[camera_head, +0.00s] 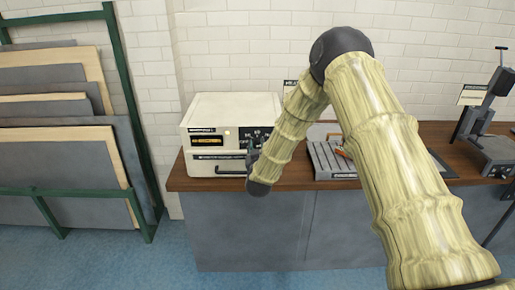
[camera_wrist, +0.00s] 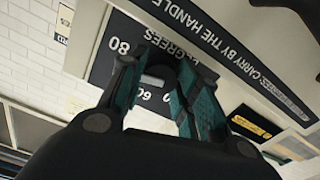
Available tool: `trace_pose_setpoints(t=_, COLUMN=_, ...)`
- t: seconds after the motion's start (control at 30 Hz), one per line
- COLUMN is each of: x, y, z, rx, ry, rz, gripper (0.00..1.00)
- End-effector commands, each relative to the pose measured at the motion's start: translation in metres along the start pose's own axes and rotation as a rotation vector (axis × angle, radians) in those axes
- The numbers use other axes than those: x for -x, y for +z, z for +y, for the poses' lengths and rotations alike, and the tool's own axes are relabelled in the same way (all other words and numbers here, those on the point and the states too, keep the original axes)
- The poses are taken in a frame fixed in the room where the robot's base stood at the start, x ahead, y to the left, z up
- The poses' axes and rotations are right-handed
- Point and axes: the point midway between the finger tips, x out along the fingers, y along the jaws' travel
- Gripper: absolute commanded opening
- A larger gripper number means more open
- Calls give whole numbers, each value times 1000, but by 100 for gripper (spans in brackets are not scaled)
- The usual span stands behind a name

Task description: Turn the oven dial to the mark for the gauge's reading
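The cream oven (camera_head: 232,108) stands at the left end of the wooden bench, with a dark dial panel on its front right. In the wrist view the dial panel (camera_wrist: 104,62) shows "80", "60" and "DEGREES"; other marks are hidden. The grey dial (camera_wrist: 160,75) sits between the fingertips of my gripper (camera_wrist: 157,74). The teal fingers are apart on both sides of it; I cannot tell whether they touch it. The dial's pointer is not discernible. An amber display window (camera_head: 206,141), perhaps the gauge, is on the oven's front left; its reading is too small to read.
A dark handle (camera_head: 230,171) sticks out low on the oven front. A grey slotted tray (camera_head: 325,160) lies to the right on the bench (camera_head: 345,182). A press-like stand (camera_head: 480,115) is at far right. A green rack (camera_head: 125,95) of boards stands at left.

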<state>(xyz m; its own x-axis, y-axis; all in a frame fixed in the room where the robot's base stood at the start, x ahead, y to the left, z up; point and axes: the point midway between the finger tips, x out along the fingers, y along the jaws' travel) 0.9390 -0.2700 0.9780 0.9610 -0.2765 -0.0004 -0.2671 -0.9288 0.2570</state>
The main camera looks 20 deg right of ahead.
Motion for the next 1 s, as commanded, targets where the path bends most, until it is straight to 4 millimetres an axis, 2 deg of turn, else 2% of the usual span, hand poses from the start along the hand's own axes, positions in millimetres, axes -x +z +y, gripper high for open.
trace_pose_setpoints(t=0.27, x=0, y=2, z=0, rx=-34, ry=1, rz=0, gripper=8)
trace_pose_setpoints(t=0.63, x=0, y=1, z=0, rx=-258, ry=1, rz=1, gripper=8)
trace_pose_setpoints(t=1.0, x=0, y=-1, z=0, rx=-276, ry=0, rz=1, gripper=8)
